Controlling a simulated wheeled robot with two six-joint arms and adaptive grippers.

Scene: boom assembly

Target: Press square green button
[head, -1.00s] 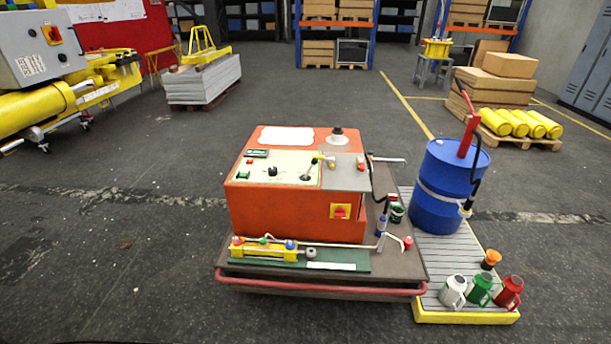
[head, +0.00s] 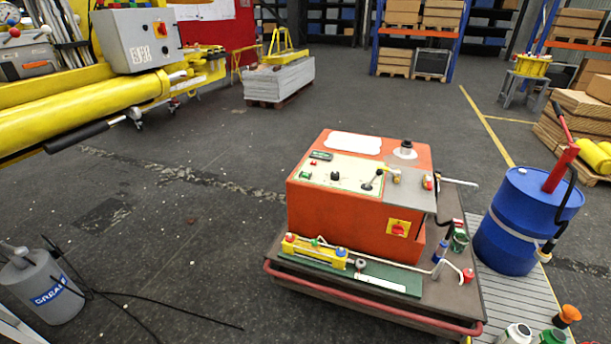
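A small green button (head: 305,176) sits at the left front of the cream control panel (head: 345,184) on top of an orange machine box (head: 335,215). At this size I cannot make out its exact shape. A small red spot (head: 313,163) and a dark display (head: 321,155) are behind it, and a black knob (head: 335,177) is to its right. The box stands on a cart with a red front bar (head: 360,308). Neither of my grippers is in view.
A blue drum (head: 522,225) stands on a slatted platform (head: 500,288) right of the cart. A grease can (head: 40,285) with black hoses is at lower left. Yellow machinery (head: 90,105) with a grey control box (head: 138,40) is at upper left. Floor left of the cart is mostly clear.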

